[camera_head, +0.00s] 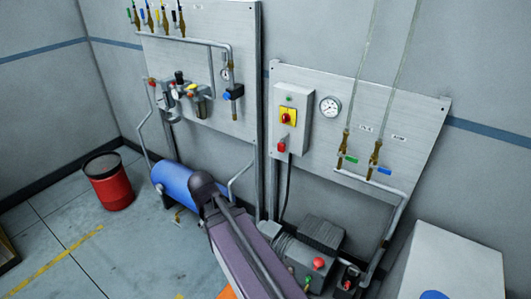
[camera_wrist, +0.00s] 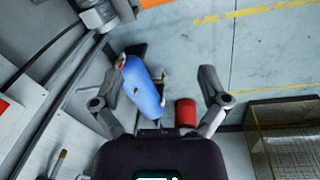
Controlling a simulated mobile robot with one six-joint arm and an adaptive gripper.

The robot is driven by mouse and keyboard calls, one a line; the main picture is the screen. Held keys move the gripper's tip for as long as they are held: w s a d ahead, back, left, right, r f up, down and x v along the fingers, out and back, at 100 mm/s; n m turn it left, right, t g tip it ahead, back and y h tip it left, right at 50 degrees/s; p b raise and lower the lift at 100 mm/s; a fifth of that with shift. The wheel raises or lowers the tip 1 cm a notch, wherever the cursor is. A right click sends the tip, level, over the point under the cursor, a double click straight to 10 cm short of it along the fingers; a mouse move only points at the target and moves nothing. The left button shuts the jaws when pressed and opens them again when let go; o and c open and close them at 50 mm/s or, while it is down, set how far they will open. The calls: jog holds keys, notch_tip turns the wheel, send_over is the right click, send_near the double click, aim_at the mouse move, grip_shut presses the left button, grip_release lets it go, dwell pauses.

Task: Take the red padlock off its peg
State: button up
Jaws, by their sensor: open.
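The red padlock (camera_head: 281,146) is a small red body in the head view. It hangs at the lower left of the grey switch box (camera_head: 293,103), below the box's red and yellow rotary switch (camera_head: 288,117). Its peg is too small to make out. My gripper (camera_wrist: 163,68) shows in the wrist view with its two fingers wide apart and nothing between them. It points down over the floor area, apart from the padlock. I cannot make out the padlock in the wrist view.
A blue tank (camera_head: 178,184) and a red drum (camera_head: 108,181) stand on the floor at left. A pump (camera_head: 300,252) stands below the right panel (camera_head: 375,105). Pipes and a gauge (camera_head: 330,106) are beside the switch box. A white cabinet (camera_head: 450,262) is at right.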

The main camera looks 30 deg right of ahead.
jog(key=w+d+f+n+t+h+b, duration=0.1)
jog(key=w+d+f+n+h+b, duration=0.2)
jog(key=w+d, duration=0.45)
jog(key=n+t+h+b, duration=0.3)
jog(key=n+h+b, duration=0.45)
jog(key=n, duration=1.05)
send_near(281, 145)
jog(key=a, duration=0.1)
jog(key=s+a+h, duration=0.1)
jog(key=shift+a, duration=0.25)
jog(key=shift+w+d+f, duration=0.1)
jog(key=b+x, duration=0.5)
jog(key=x, duration=0.8)
jog(key=shift+w+d+f, duration=0.15)
jog(key=shift+w, duration=0.05)
